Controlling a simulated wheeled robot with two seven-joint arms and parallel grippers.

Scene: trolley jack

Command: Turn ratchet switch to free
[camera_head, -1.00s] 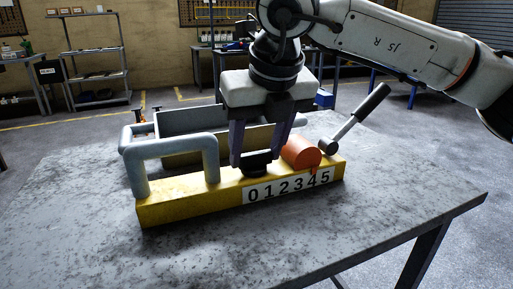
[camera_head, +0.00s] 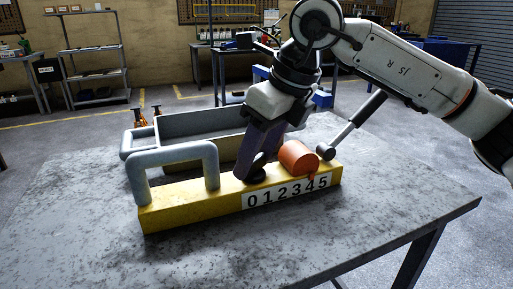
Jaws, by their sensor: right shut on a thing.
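The trolley jack has a yellow front bar (camera_head: 190,211) that lies along the grey table. A small black switch (camera_head: 257,172) sits on top of the bar, left of an orange cylinder (camera_head: 299,158). My right gripper (camera_head: 251,160) reaches down from above and is shut on the black switch. The gripper is turned and tilted, and its fingers hide part of the switch. A white plate with the digits 012345 (camera_head: 287,192) is on the front face below. My left gripper is not in view.
A grey handle loop (camera_head: 180,153) stands on the bar's left. A lever with a black grip (camera_head: 368,108) slants up at the right end. A grey tray-like frame (camera_head: 185,124) lies behind. The front of the table (camera_head: 300,250) is clear.

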